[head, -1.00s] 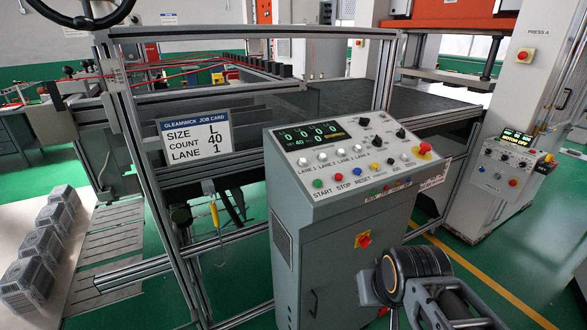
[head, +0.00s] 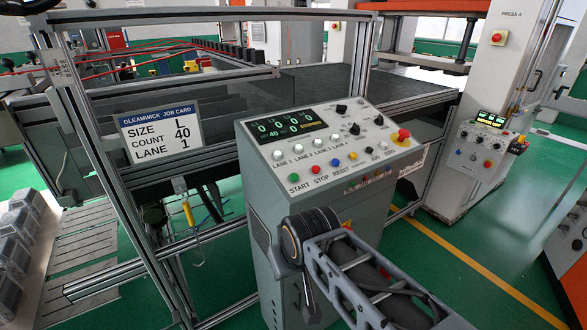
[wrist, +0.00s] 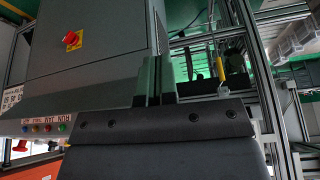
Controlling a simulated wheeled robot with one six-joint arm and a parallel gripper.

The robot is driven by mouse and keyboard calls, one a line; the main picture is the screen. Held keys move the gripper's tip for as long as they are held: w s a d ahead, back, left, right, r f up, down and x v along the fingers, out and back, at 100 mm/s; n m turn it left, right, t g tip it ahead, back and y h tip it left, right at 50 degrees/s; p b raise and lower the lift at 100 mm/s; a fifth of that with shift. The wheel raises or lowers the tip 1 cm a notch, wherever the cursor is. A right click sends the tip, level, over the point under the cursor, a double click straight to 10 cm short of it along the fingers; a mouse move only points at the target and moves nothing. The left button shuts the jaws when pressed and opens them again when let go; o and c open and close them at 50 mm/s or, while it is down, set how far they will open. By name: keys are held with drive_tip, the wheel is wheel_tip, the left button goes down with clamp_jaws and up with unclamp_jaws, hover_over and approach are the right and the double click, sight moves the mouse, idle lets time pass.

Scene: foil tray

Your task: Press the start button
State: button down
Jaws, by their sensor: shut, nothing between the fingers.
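The green start button (head: 294,177) is at the front left of the sloped top of a grey control console (head: 330,150). The label START is below it. The red stop button (head: 316,170) and blue reset button (head: 335,162) sit to its right. My gripper (wrist: 154,64) is shut and empty in the wrist view, with its two fingers side by side. It is in front of the console's grey cabinet side, and the start button does not show there. In the head view my arm's dark wrist joint is in front of the console, below the start button; my fingertips cannot be made out.
The console display (head: 290,127) shows four zeros above a 40. A job card (head: 160,132) reads size L, count 40, lane 1. A red emergency stop (head: 402,135) is at the console's right. An aluminium frame (head: 110,150) stands at left. Green floor is open at right.

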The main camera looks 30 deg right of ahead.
drive_tip(key=w+d+r, duration=0.3)
drive_tip(key=w+r, duration=0.4)
drive_tip(key=r, duration=0.6)
wheel_tip(320, 180, up, 12)
drive_tip(key=n+g, duration=0.1)
drive_tip(key=n, duration=0.1)
hover_over(295, 176)
drive_tip(key=s, duration=0.5)
drive_tip(key=shift+w+d+f, duration=0.15)
drive_tip(key=shift+d+f, duration=0.05)
drive_tip(key=shift+d, duration=0.1)
drive_tip(key=x, duration=1.4)
drive_tip(key=shift+s+a+f, duration=0.1)
drive_tip(key=shift+s+a, duration=0.15)
drive_tip(key=shift+s, duration=0.05)
